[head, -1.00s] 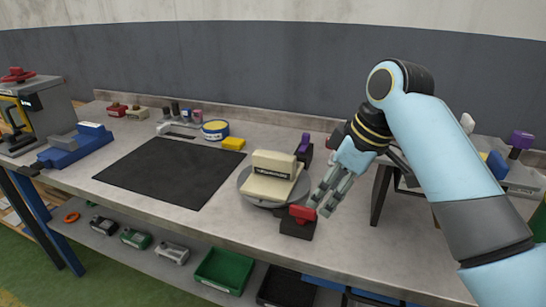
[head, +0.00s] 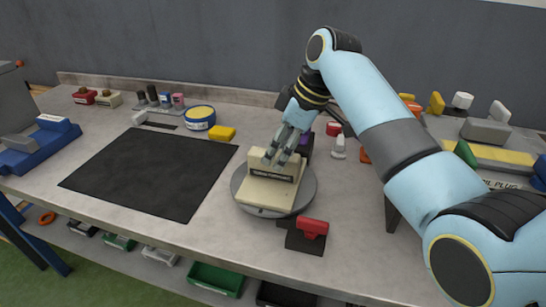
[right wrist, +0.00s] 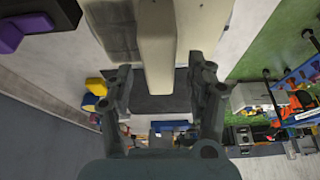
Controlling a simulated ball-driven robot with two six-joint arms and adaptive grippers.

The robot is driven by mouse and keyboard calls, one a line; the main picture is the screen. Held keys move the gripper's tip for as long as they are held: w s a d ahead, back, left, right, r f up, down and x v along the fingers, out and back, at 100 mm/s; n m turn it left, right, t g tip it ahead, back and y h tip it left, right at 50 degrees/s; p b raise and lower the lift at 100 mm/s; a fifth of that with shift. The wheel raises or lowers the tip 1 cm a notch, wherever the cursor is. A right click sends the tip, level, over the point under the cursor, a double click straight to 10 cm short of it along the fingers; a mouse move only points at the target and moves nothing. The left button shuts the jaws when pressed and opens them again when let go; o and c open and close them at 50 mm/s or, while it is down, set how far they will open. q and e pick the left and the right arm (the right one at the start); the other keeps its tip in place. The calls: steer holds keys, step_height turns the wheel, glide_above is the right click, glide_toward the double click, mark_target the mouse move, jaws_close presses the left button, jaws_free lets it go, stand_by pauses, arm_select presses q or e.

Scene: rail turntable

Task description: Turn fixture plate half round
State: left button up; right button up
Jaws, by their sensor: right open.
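The cream fixture plate (head: 264,196) lies on a round grey turntable (head: 305,190). A raised cream bar (head: 262,168) with a dark label strip stands along its far side. My right gripper (head: 278,160) is over this bar, pointing down, with its jaws open. In the right wrist view the bar (right wrist: 157,50) shows between the two separated fingers (right wrist: 160,88). I cannot tell whether either finger touches it. A red-topped dark block (head: 313,228) stands at the turntable's front right edge. A purple-topped dark block (head: 306,143) stands behind, partly hidden by my gripper. My left gripper is not in view.
A black mat (head: 150,172) lies left of the turntable. A yellow block (head: 222,133) and a blue-and-yellow roll (head: 200,117) are behind it. A white-tipped bottle (head: 339,147) and a red item (head: 334,129) stand right of the purple-topped block.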

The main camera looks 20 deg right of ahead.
mark_target(277, 154)
steer(key=x, duration=0.3)
steer(key=shift+w+f, duration=0.1)
steer(key=shift+a+f, duration=0.1)
steer(key=shift+f, duration=0.05)
steer(key=shift+c, duration=0.2)
steer(key=c, duration=0.5)
jaws_close()
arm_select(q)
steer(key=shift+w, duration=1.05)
